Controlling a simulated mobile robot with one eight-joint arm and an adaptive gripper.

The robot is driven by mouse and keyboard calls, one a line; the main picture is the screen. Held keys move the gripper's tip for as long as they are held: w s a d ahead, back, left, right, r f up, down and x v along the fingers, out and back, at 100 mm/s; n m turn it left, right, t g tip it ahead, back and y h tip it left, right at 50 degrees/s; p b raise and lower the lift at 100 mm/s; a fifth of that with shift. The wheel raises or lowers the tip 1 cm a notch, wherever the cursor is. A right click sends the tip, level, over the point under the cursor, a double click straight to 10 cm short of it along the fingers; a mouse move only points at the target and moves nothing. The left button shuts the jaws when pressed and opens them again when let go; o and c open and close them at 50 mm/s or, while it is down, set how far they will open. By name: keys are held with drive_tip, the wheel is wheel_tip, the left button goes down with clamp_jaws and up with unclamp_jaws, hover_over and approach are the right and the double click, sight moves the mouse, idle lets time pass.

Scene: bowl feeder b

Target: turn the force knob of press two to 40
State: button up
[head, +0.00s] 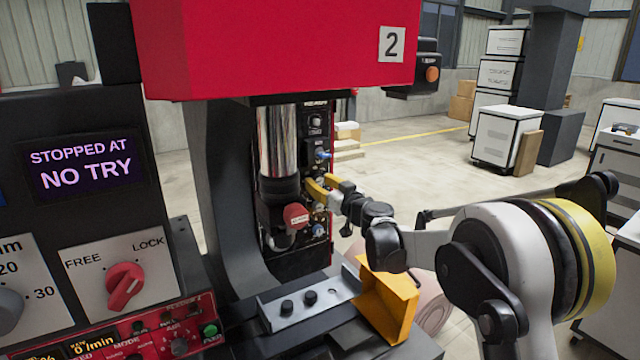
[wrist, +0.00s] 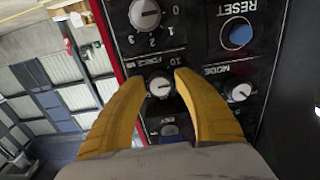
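Press two carries a white "2" plate (head: 391,44) on its red head (head: 270,45). Its black control panel (head: 314,150) sits behind the ram. In the wrist view a small silver knob (wrist: 159,86) with a label partly reading "FORCE" and a "10" mark lies between the tips of my gripper (wrist: 162,80). The yellow fingers stand either side of it, apart, with narrow gaps seeming to show. The pointer's exact reading is too small to tell. In the head view my gripper (head: 318,190) reaches the panel and hides the knob.
A larger dial (wrist: 145,14), a blue reset button (wrist: 238,36) and a mode knob (wrist: 239,92) surround the fingers. The chrome ram (head: 278,140), a red-capped part (head: 295,214) and an orange bracket (head: 388,300) stand near my arm. A screen (head: 82,166) reads "STOPPED AT NO TRY".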

clamp_jaws()
drive_tip(key=shift+m, duration=0.3)
drive_tip(key=m+p, duration=0.1)
drive_tip(key=m, duration=1)
drive_tip(key=shift+s+m, duration=0.1)
drive_tip(key=shift+m, duration=0.3)
drive_tip(key=m, duration=0.5)
drive_tip(key=shift+a+r+p, duration=0.1)
drive_tip(key=shift+p, duration=0.2)
drive_tip(key=shift+m, duration=0.3)
